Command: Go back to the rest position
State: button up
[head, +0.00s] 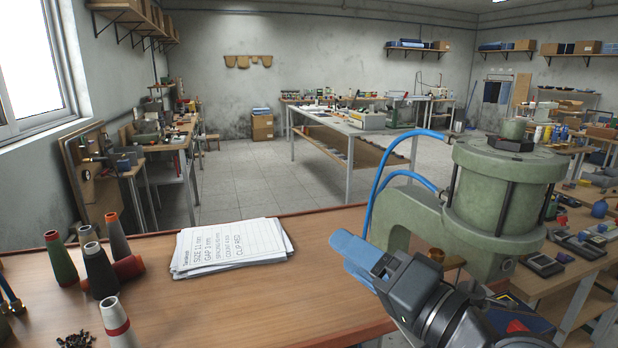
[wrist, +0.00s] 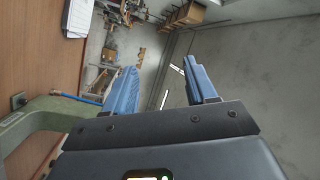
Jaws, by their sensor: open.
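My gripper (head: 357,258) is at the right of the head view, with blue fingers, raised above the wooden table (head: 330,284) and in front of the green pneumatic press (head: 500,200). In the wrist view the two blue fingers of my gripper (wrist: 163,88) stand apart with nothing between them. The wrist view looks out over the room, with the table along its left side. Part of the press's green body (wrist: 30,135) shows at the lower left there. My arm hides the lower part of the press in the head view.
A stack of printed papers (head: 228,247) lies on the table. Several thread cones (head: 98,272) and a pile of small dark parts (head: 76,339) are at the left. Blue hoses (head: 385,178) run to the press. The table's middle is clear. Other workbenches stand behind.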

jog(key=s+d+f+m+t+h, duration=0.15)
jog(key=s+d+f+h, duration=0.3)
jog(key=s+f, duration=0.45)
jog(key=s+d+f+m+h, duration=0.25)
jog(key=s+f+h, duration=0.25)
jog(key=s+f, duration=0.35)
jog(key=s+d+n+h, duration=0.1)
jog(key=s+d+n, duration=0.3)
jog(key=s, duration=0.7)
jog(key=s+d+r+n+g+h, duration=0.1)
jog(key=s+d+n, duration=0.2)
jog(key=s, duration=0.8)
jog(key=shift+d+r+n, duration=0.2)
jog(key=shift+d+n, duration=0.2)
jog(key=shift+d, duration=0.25)
